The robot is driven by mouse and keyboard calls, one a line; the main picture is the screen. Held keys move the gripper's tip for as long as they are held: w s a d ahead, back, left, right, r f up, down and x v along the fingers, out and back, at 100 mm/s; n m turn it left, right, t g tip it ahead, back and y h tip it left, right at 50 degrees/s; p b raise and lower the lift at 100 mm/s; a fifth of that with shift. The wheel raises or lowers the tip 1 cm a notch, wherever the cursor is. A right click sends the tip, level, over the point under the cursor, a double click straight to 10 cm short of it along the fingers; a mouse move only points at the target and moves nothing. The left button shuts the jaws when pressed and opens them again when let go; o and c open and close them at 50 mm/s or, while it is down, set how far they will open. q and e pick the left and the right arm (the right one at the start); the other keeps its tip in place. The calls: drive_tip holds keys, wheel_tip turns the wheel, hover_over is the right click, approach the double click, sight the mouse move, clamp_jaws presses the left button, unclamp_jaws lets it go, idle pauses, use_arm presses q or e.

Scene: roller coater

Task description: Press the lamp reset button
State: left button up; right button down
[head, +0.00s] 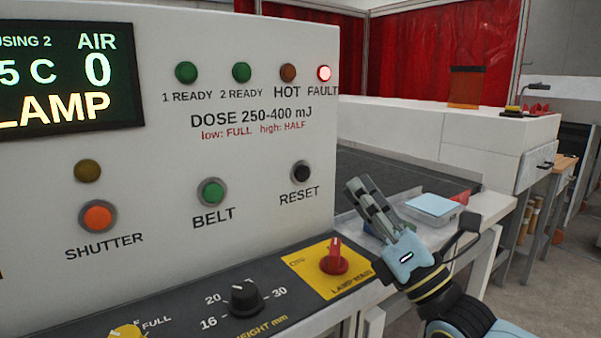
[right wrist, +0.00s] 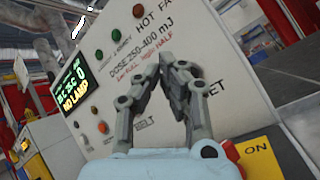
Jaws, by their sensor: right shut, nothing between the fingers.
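The black RESET button (head: 301,172) sits on the grey control panel (head: 180,215), above its RESET label and right of the green BELT button (head: 211,192). My right gripper (head: 358,186) is shut and empty, to the right of the RESET button and apart from it in the head view. In the right wrist view the shut fingers (right wrist: 168,78) point at the panel and hide the RESET button. The red FAULT light (head: 324,73) is lit. The display (head: 65,75) shows LAMP, and NO LAMP in the right wrist view. My left gripper is not in view.
Below the panel, a sloped black ledge holds a black knob (head: 244,298) and a red LAMP MAINS switch (head: 334,256) on a yellow plate, close to my right arm. An orange SHUTTER button (head: 97,216) is at the left. A pale blue box (head: 433,207) lies behind my gripper.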

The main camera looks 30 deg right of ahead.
sight(302, 173)
use_arm(q)
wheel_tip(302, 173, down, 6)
drive_tip(key=b, duration=0.6)
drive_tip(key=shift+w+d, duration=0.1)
use_arm(e)
drive_tip(key=w, duration=0.9)
drive_tip(key=shift+a, duration=0.35)
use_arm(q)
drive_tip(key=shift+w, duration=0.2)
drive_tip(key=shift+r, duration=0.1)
use_arm(e)
drive_tip(key=shift+w, duration=0.25)
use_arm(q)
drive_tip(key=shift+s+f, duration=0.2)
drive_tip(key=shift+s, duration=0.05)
use_arm(e)
drive_tip(key=shift+w+d, duration=0.1)
drive_tip(key=shift+w, duration=0.25)
idle(1.1)
